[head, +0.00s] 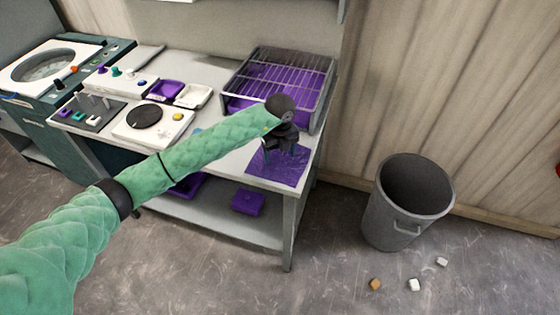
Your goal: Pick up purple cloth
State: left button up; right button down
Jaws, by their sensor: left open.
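The purple cloth (284,172) lies flat on the front right corner of the grey workbench (215,150). My left gripper (282,150) is open over the cloth's upper part, with its fingers pointing down. It hides some of the cloth's back edge. I cannot tell whether the fingertips touch the cloth. My right gripper is not in view.
A wire rack over a purple tray (313,100) stands just behind the cloth. A purple dish (165,90), a white dish (194,96) and a round-plate device (152,123) stand further left. A grey bin (408,205) is on the floor right of the bench, near several small blocks.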

pick_arm(q)
jog(key=shift+f, duration=0.1)
grip_shut()
dwell(0.8)
notch_tip(320, 180, up, 12)
jog(key=p, duration=0.4)
dwell(0.4)
